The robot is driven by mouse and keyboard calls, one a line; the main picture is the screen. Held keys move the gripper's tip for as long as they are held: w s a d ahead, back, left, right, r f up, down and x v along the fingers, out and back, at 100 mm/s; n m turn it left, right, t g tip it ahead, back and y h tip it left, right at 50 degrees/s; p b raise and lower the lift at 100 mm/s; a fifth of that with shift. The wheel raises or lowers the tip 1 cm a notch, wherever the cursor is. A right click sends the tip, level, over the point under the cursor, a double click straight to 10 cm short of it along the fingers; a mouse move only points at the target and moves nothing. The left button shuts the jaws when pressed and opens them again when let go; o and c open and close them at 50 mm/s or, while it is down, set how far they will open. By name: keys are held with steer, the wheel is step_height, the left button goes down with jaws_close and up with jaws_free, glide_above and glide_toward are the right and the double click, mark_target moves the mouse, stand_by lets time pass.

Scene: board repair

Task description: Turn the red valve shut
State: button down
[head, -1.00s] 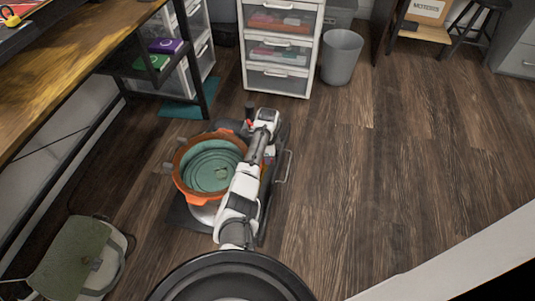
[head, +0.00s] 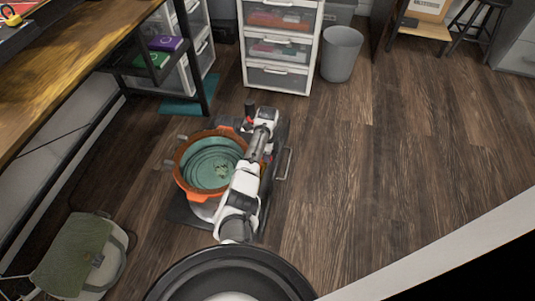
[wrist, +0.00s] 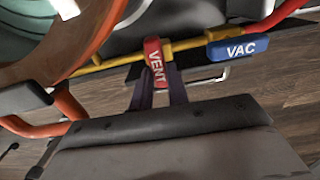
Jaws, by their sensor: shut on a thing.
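The red valve handle, marked VENT (wrist: 154,62), sits on a yellow pipe (wrist: 188,44) in the wrist view. The handle lies across the pipe and points toward my gripper. My gripper (wrist: 158,90) is shut on the red handle, with a dark finger at each side of its near end. A blue handle marked VAC (wrist: 238,48) lies along the same pipe to the right, apart from my fingers. In the head view my arm reaches over the right side of the orange-rimmed pot (head: 183,178) and hides the valves.
The pot has a teal inside (head: 208,170) and stands on a dark base on the floor. An orange tube (wrist: 70,108) is close at left in the wrist view. A workbench (head: 70,75) is at left, drawers (head: 278,77) and a grey bin (head: 341,55) behind. Floor at right is clear.

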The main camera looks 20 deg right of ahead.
steer(key=c, duration=1.4)
jaws_free()
steer(key=shift+o, duration=0.2)
steer(key=shift+r, duration=0.1)
step_height(320, 180, up, 14)
steer(key=p, duration=0.3)
